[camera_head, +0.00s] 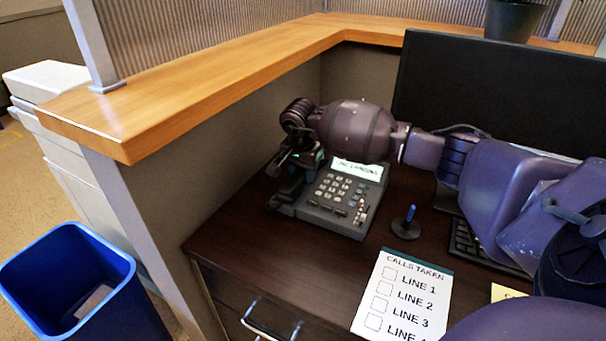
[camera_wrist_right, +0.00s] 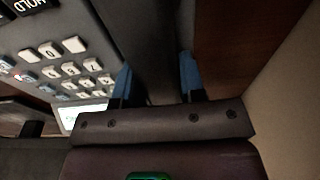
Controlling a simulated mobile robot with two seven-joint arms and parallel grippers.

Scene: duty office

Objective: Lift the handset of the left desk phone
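The left desk phone (camera_head: 340,198) is dark grey with a keypad and a lit display, on the dark wooden desk. Its dark handset (camera_head: 284,195) lies along the phone's left side, partly hidden by my right gripper. My right gripper (camera_head: 288,168) reaches in from the right over the phone, down at the handset. In the right wrist view, the right gripper's two blue-tipped fingers (camera_wrist_right: 156,82) sit close on both sides of the dark handset (camera_wrist_right: 150,40), with no clear gap. The handset looks low, beside the keypad (camera_wrist_right: 65,60). My left gripper is out of view.
A wooden ledge (camera_head: 200,80) and partition rise behind and left of the phone. A monitor (camera_head: 490,90) stands at the back right. A pen stand (camera_head: 407,225), keyboard (camera_head: 470,243) and call checklist (camera_head: 404,300) lie right of and in front of the phone. A blue bin (camera_head: 70,280) stands on the floor.

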